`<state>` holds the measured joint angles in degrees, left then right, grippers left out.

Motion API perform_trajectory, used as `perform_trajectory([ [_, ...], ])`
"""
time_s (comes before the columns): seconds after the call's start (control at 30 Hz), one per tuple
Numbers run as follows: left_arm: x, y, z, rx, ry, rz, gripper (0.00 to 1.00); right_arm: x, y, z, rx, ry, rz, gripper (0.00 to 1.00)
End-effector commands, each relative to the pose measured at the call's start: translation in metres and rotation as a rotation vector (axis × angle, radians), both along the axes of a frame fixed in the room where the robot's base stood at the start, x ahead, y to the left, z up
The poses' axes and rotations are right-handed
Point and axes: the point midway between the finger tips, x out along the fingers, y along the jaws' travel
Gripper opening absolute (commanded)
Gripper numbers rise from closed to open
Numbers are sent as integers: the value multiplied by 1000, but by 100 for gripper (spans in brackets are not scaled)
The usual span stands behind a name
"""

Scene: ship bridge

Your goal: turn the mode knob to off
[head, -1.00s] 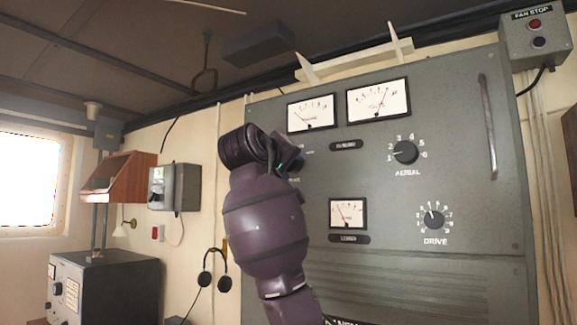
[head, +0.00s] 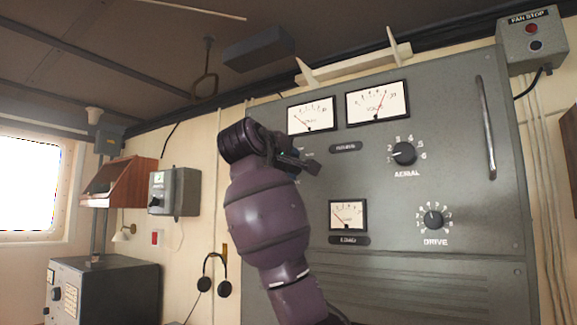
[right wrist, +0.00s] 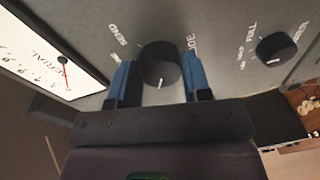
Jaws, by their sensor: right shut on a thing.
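The mode knob (right wrist: 160,62) is a round black knob with a white pointer line on the grey panel. In the right wrist view its pointer line faces down, toward my palm. "SEND" is printed to its upper left, and a partly hidden label ending in "ODE" is to its right. My right gripper (right wrist: 158,84) has its two blue fingers on either side of the knob, shut on it. In the head view my right gripper (head: 298,162) is at the cabinet's left part, and my arm hides the knob. My left gripper is not in view.
The grey cabinet (head: 440,110) also carries an aerial knob (head: 404,153), a drive knob (head: 433,219), several meters and a vertical handle (head: 487,127). A smaller black knob (right wrist: 275,47) marked "FULL" is close beside the mode knob. Headphones (head: 215,275) hang to the left.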

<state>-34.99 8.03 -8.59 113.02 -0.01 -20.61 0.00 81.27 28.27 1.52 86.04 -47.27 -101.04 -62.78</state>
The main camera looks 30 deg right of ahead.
Motion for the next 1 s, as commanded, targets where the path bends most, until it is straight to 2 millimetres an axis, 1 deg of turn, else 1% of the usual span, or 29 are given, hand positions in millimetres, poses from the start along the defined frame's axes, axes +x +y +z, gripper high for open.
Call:
perform_trajectory([
  [0.43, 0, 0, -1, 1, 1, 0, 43, 0, 0, 0, -5, 14, 0, 21],
  [0.47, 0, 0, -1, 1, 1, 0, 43, 0, 0, 0, -5, 14, 0, 46],
  [0.6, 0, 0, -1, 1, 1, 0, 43, 0, 0, 0, -5, 13, 0, 67],
  [0.63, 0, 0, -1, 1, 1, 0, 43, 0, 0, 0, -5, 13, 0, 70],
  [0.87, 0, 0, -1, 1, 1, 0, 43, 0, 0, 0, -5, 12, 0, 70],
  [1.0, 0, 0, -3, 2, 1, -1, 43, -2, 6, 0, -6, 11, 2, 70],
])
